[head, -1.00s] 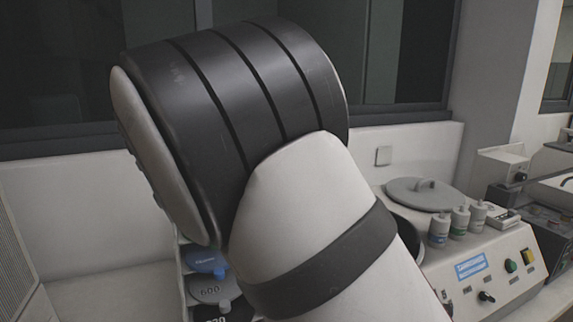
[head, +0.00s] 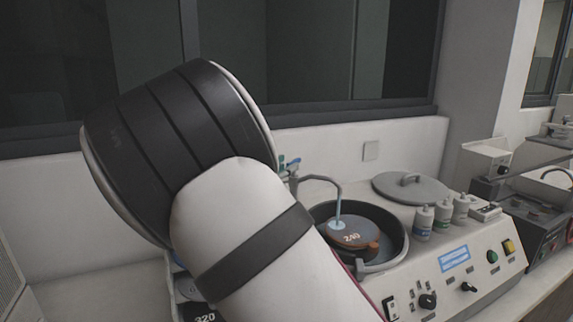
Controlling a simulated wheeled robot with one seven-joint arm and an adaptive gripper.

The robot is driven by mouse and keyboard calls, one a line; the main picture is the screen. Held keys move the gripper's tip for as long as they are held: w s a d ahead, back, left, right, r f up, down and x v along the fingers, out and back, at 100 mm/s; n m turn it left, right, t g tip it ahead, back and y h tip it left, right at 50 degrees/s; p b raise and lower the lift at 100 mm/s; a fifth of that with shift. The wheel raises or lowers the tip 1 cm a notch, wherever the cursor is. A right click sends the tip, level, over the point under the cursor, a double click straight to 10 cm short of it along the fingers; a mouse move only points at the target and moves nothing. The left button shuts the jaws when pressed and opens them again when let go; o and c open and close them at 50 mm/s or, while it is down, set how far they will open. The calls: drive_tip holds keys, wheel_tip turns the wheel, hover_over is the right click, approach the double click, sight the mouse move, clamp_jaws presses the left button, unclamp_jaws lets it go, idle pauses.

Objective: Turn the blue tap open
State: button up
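A thin curved metal spout (head: 322,180) rises behind the round basin of a grinding machine, just right of my arm. At its base, small blue and green parts show; the blue one, which looks like the tap handle (head: 295,162), is close to the edge of my arm. Its exact position, open or closed, is too small to tell. A pale blue streak (head: 337,208) hangs from the spout's end over the disc marked 240 (head: 352,236). My gripper is out of view; only my large arm links show, covering the left and centre.
The basin (head: 398,238) sits in a white machine with knobs and buttons (head: 492,256) on its front. A grey lid (head: 410,187) and several small bottles (head: 443,215) stand on top. A disc marked 320 (head: 205,318) shows low left. A wall and window are behind.

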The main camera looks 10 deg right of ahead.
drive_tip(key=shift+x, duration=1.5)
clamp_jaws()
drive_tip(key=shift+s+n+t+y+p, duration=0.15)
drive_tip(key=shift+n+t+y+p, duration=0.15)
drive_tip(key=shift+t+p, duration=0.15)
drive_tip(key=shift+s+d+n+t+y+p, duration=0.2)
drive_tip(key=shift+n+t+y+p, duration=0.6)
drive_tip(key=shift+n+y, duration=1.5)
drive_tip(key=shift+w+d+n+t+y+p, duration=0.1)
drive_tip(key=shift+d+n+t+y+p, duration=0.2)
drive_tip(key=shift+n+t+y+p, duration=1.85)
drive_tip(key=shift+s+d+n+g+y+b, duration=0.1)
drive_tip(key=shift+d+n+g+y+b, duration=0.55)
drive_tip(key=shift+y, duration=3)
drive_tip(key=shift+a+n+y, duration=0.3)
drive_tip(key=shift+a+n, duration=0.15)
drive_tip(key=shift+n, duration=0.25)
